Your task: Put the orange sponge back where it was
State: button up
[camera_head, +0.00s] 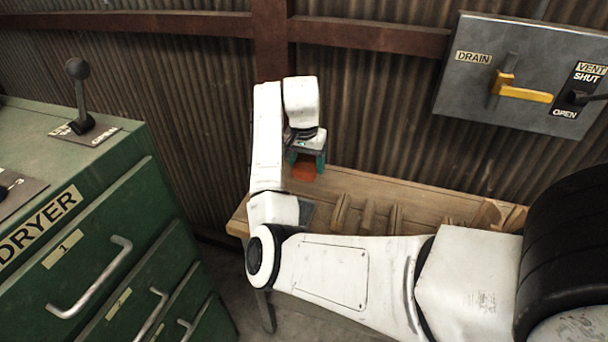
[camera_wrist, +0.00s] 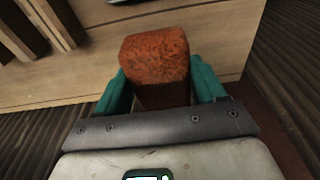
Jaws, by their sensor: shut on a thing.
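The orange sponge (camera_wrist: 155,58) is a rough orange-brown block held between the teal fingers of my gripper (camera_wrist: 160,92) in the wrist view. In the head view my gripper (camera_head: 306,162) points down at the left part of the wooden bench, with the sponge (camera_head: 303,172) low between its fingers. The wrist view shows bare wooden board (camera_wrist: 215,50) around and beyond the sponge. I cannot tell whether the sponge touches the bench top. My forearm hides part of the bench in the head view.
The wooden bench (camera_head: 360,185) carries several upright wooden dividers (camera_head: 341,212) to the right of my gripper. A corrugated wall stands close behind. A green dryer cabinet (camera_head: 120,200) with drawers and a lever stands at left. A grey panel (camera_head: 520,75) with a yellow handle hangs upper right.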

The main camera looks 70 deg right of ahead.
aim_at(304, 158)
jog(key=shift+w+d+f, duration=0.35)
jog(key=shift+f, duration=0.25)
jog(key=shift+w+d+f, duration=0.3)
jog(key=shift+d+f, duration=0.05)
jog(key=shift+f, duration=1.7)
jog(key=shift+f, duration=0.15)
jog(key=o, duration=1)
jog(key=r, duration=0.4)
jog(key=a+r, duration=0.1)
jog(key=r, duration=0.7)
jog(key=shift+a+r, duration=0.1)
jog(key=shift+a, duration=0.3)
jog(key=shift+s, duration=0.15)
